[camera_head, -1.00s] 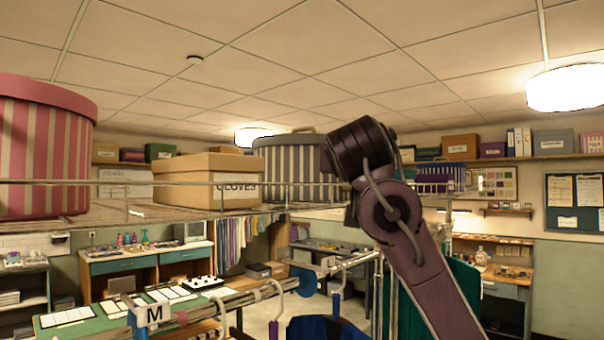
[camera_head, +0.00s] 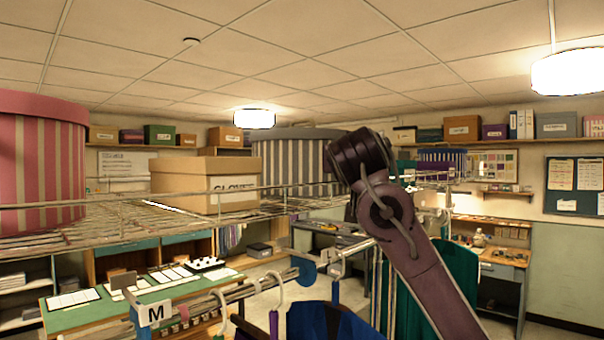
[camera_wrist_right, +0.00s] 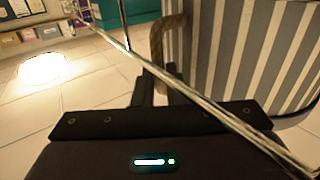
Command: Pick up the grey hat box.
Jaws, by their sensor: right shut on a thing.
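The grey hat box (camera_head: 290,160), round with grey and pale vertical stripes and a grey lid, is on or just over the wire shelf, behind the tan GLOVES box. My right wrist hides its right side. In the right wrist view its striped wall (camera_wrist_right: 245,50) is close, with a brown rope handle (camera_wrist_right: 160,45) on its side. My right gripper (camera_wrist_right: 160,86) is shut on that handle; its fingertips are partly hidden by a shelf wire. I cannot tell whether the box's bottom touches the shelf. My left gripper is not in view.
The wire shelf (camera_head: 125,225) has a raised rail; a rail wire crosses close before the right wrist camera. A pink striped hat box (camera_head: 40,165) and the tan GLOVES box (camera_head: 205,183) stand left of the grey one. A clothes rail with hangers (camera_head: 255,285) is below.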

